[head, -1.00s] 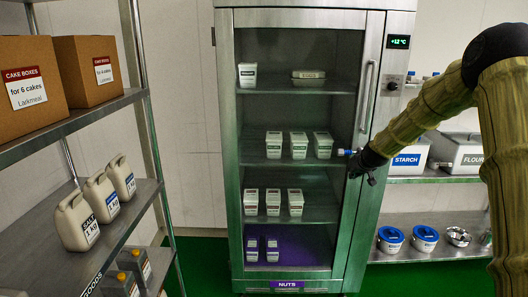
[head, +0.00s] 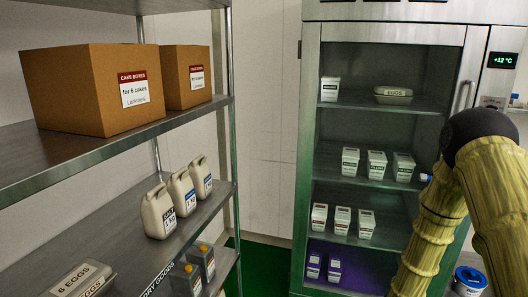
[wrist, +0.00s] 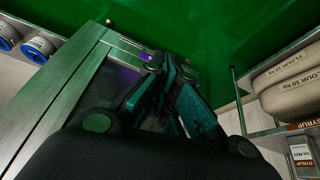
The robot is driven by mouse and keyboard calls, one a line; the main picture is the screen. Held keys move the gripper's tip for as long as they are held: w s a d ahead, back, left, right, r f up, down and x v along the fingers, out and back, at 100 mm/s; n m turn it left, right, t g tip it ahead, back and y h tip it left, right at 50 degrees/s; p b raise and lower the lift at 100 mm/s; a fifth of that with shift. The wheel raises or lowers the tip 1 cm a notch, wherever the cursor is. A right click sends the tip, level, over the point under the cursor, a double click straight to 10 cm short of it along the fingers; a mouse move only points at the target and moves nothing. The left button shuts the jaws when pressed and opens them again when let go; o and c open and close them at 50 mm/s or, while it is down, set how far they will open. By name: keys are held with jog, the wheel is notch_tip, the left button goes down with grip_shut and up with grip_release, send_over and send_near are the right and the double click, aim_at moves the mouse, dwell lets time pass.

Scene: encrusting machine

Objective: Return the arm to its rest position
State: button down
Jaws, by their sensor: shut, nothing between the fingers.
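My gripper is out of the head view; only my arm in its yellow-green sleeve shows there, at the right. In the wrist view my gripper (wrist: 160,80) is shut and empty, its dark fingers drawn together. Behind the fingers are the metal cabinet edge (wrist: 68,100) and the green floor (wrist: 200,28). No object touches the fingers.
A refrigerated cabinet (head: 312,130) with several white tubs stands behind my arm. At the left a metal shelf (head: 90,165) holds cake boxes (head: 85,88), jugs (head: 158,212) and an egg carton (head: 85,280). The wrist view shows flour sacks (wrist: 290,82) at the right.

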jog(key=s+a+f+g, duration=0.1)
jog(key=s+a+f, duration=0.2)
jog(key=s, duration=0.9)
jog(key=s+a+f+g+y, duration=0.1)
jog(key=s+a+f+g, duration=0.1)
jog(key=s+a, duration=0.5)
jog(key=s+a+f+n+g, duration=0.1)
jog(key=s+a+f, duration=0.3)
jog(key=s, duration=1.3)
jog(key=shift+s+a+g, duration=0.3)
jog(key=shift+s+a, duration=0.1)
jog(key=shift+a, duration=0.3)
